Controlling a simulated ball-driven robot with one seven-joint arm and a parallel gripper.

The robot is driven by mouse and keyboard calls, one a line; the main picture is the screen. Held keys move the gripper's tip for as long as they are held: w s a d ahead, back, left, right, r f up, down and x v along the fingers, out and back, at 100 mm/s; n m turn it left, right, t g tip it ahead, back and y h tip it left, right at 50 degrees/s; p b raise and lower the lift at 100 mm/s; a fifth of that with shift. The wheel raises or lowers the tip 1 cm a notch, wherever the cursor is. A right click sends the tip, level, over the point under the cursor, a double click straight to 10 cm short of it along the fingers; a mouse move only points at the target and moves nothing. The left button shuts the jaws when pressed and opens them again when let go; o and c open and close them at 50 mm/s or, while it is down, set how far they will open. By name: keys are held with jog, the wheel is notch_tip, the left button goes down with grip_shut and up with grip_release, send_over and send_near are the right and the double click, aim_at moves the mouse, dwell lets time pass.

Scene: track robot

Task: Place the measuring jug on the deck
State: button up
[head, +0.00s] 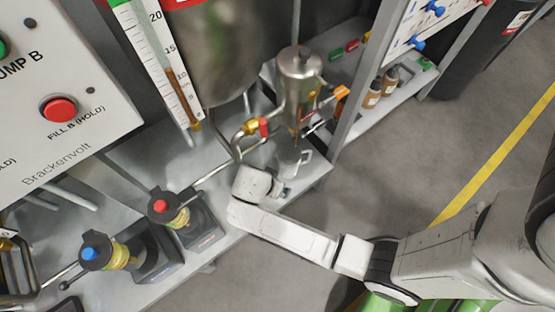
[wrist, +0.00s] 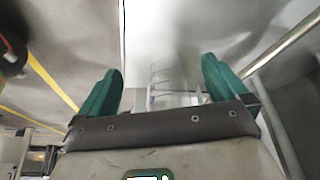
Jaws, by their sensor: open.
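The measuring jug (head: 292,161) is a small, clear-to-whitish vessel below the steel cylinder, near the right end of the grey deck (head: 316,176). In the wrist view its clear, marked wall (wrist: 160,82) shows between my two green fingers. My gripper (head: 283,188) is at the deck's front edge, just in front of the jug, and is partly hidden by my wrist in the head view. In the wrist view my gripper (wrist: 160,72) is open, with a finger on each side of the jug. Whether the jug rests on the deck is unclear.
A steel cylinder (head: 300,80) with a brass-and-red valve (head: 256,128) stands close above the jug. Two pumps with a red knob (head: 160,206) and a blue knob (head: 91,254) stand left. A shelf with brown bottles (head: 380,88) is at right. Floor in front is clear.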

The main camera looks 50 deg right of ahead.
jog(key=s+d+r+n+y, duration=0.1)
jog(key=s+r+n+y, duration=0.3)
jog(key=s+r+n, duration=0.8)
jog(key=r+n, duration=0.1)
jog(key=n, duration=0.3)
jog(key=shift+s+d+r+t, duration=0.25)
jog(key=shift+s+r+t, duration=0.05)
dwell(0.5)
